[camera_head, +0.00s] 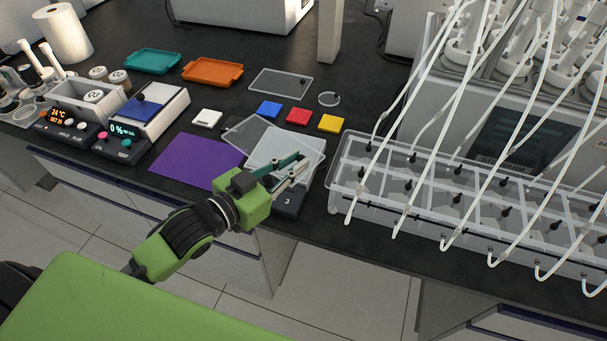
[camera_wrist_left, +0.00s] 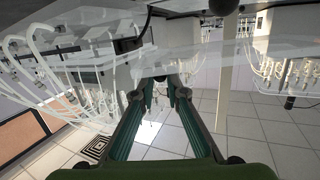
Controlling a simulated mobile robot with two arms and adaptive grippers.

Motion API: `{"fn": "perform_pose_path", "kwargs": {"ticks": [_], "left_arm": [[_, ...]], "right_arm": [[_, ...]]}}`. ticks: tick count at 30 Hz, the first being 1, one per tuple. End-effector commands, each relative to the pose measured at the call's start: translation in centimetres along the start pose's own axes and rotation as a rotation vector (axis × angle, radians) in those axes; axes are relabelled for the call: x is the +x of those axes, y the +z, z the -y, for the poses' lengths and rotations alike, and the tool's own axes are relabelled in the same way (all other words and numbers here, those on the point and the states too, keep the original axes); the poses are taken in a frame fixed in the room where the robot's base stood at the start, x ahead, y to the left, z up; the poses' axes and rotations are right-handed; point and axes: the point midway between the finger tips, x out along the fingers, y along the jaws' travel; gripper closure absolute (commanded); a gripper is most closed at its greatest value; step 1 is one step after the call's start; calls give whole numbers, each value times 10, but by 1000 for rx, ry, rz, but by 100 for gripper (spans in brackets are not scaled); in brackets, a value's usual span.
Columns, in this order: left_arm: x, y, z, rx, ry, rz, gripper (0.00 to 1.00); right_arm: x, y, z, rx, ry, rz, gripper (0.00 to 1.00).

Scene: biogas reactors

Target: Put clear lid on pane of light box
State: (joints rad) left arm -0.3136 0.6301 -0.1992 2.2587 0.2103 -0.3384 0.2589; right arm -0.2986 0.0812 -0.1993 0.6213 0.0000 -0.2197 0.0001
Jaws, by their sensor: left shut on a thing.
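The light box (camera_head: 288,205), marked 3, stands near the front edge of the bench. Its pale pane (camera_head: 292,150) is partly hidden by my left gripper (camera_head: 297,163). My left gripper reaches over the pane from the front left, shut on a small dark knob. In the left wrist view, the gripper (camera_wrist_left: 173,80) has this knob between its fingertips and a clear sheet, the clear lid (camera_wrist_left: 225,57), just beyond it. In the head view, clear sheet edges overlap the pane, and I cannot tell whether lid and pane touch. My right gripper is not in view.
A purple sheet (camera_head: 194,161) lies left of the light box. Blue (camera_head: 268,110), red (camera_head: 299,116) and yellow (camera_head: 331,123) squares lie behind it. A clear tank (camera_head: 345,172) with hoses stands close on the right. Orange (camera_head: 212,72) and teal (camera_head: 152,61) trays lie farther back.

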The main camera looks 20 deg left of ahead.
Motion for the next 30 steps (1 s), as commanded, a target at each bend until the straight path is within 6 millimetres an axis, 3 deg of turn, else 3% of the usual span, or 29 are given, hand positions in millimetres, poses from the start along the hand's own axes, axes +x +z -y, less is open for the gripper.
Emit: {"fn": "perform_pose_path", "kwargs": {"ticks": [10, 16, 23, 24, 25, 30], "left_arm": [[28, 25, -11, 2, 0, -5, 100], [30, 50, -12, 3, 0, -4, 100], [30, 53, -12, 2, 1, -3, 100], [30, 55, -12, 0, 1, 1, 77], [30, 55, -12, 0, 1, 1, 70], [30, 54, -12, 1, 0, -1, 70]], "right_arm": [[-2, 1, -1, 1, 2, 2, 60], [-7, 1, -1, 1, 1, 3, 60], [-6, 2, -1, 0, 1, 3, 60], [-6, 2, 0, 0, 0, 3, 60], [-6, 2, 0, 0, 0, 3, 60], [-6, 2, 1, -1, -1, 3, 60]]}}
